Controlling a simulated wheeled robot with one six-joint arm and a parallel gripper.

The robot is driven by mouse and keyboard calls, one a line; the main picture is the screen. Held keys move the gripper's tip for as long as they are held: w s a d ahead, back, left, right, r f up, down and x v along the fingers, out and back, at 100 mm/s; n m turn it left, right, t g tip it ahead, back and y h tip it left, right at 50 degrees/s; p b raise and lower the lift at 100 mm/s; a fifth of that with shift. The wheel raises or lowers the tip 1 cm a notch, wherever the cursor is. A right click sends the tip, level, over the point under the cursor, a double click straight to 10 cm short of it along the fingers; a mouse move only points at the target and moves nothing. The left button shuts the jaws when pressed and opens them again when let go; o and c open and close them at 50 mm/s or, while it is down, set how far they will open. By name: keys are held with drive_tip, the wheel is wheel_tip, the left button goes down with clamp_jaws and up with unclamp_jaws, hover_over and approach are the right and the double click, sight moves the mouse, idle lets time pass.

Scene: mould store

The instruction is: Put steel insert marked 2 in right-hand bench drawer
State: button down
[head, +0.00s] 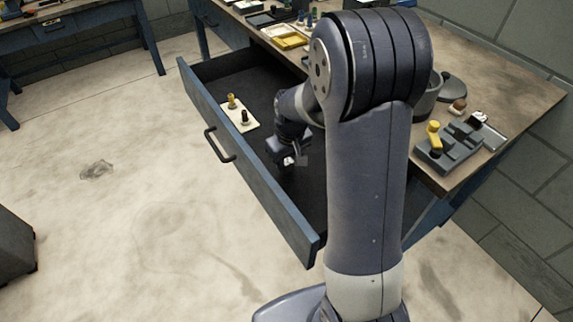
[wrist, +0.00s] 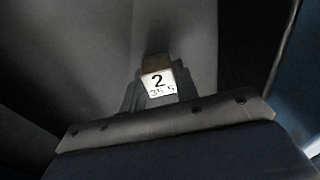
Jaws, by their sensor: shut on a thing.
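My gripper (head: 289,160) is down inside the open bench drawer (head: 187,88), over its right part in the head view. It is shut on the steel insert, whose white label with a 2 and smaller digits shows between the fingers in the wrist view (wrist: 159,84). In the head view only a small pale bit of the insert (head: 289,161) shows below the jaws. The drawer has a blue front, a dark handle and a dark floor. I cannot tell whether the insert touches the floor.
The drawer floor around my gripper is clear. The bench top (head: 510,100) holds yellow trays (head: 290,38) at the back and a grey block with a yellow knob (head: 446,150) at the right.

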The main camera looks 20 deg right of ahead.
sight(290, 164)
drive_tip(key=shift+f, duration=1.05)
drive_tip(key=c, duration=1.1)
unclamp_jaws()
drive_tip(key=shift+f, duration=0.15)
drive_tip(key=r, duration=0.4)
drive_tip(key=s+r+p, duration=0.1)
drive_tip(key=r, duration=0.7)
drive_tip(key=shift+s+d+r, duration=0.15)
drive_tip(key=shift+s+d, duration=0.05)
